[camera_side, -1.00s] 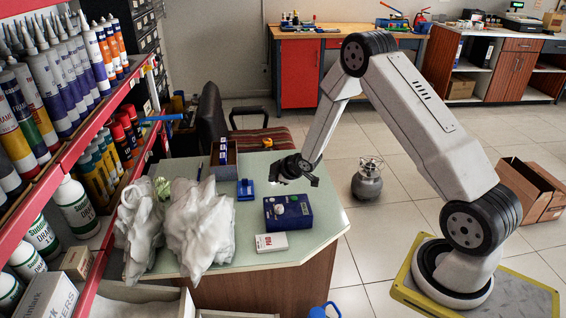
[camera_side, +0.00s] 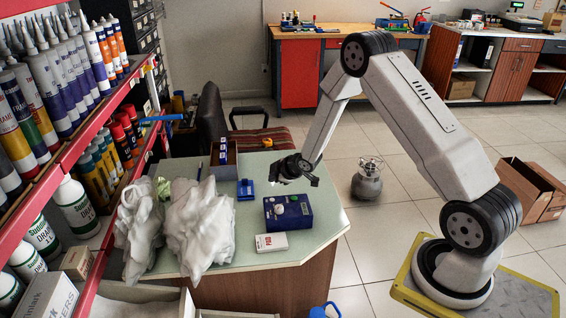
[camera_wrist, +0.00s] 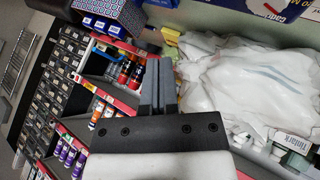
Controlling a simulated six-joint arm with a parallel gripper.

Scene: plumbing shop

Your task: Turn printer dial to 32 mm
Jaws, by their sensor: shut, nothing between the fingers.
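A dark blue box with a pale round knob and a small green spot on top, seemingly the printer (camera_side: 300,221), sits on the pale green table. The knob (camera_side: 280,209) is too small to read a setting from. My gripper (camera_side: 313,181) is above the table, behind and right of the box, apart from it. In the wrist view its two grey fingers (camera_wrist: 157,88) are together and hold nothing. A dark blue face with a white round patch and a red mark (camera_wrist: 271,9) is cut off at the top right of the wrist view; I cannot tell whether it is the dial.
White plastic bags (camera_side: 203,222) fill the table's left part. A white box (camera_side: 271,242) lies in front of the blue box, and a small blue item (camera_side: 245,189) lies behind. Shelves of cartridges (camera_side: 70,75) stand at left. The table's right side (camera_side: 325,222) is clear.

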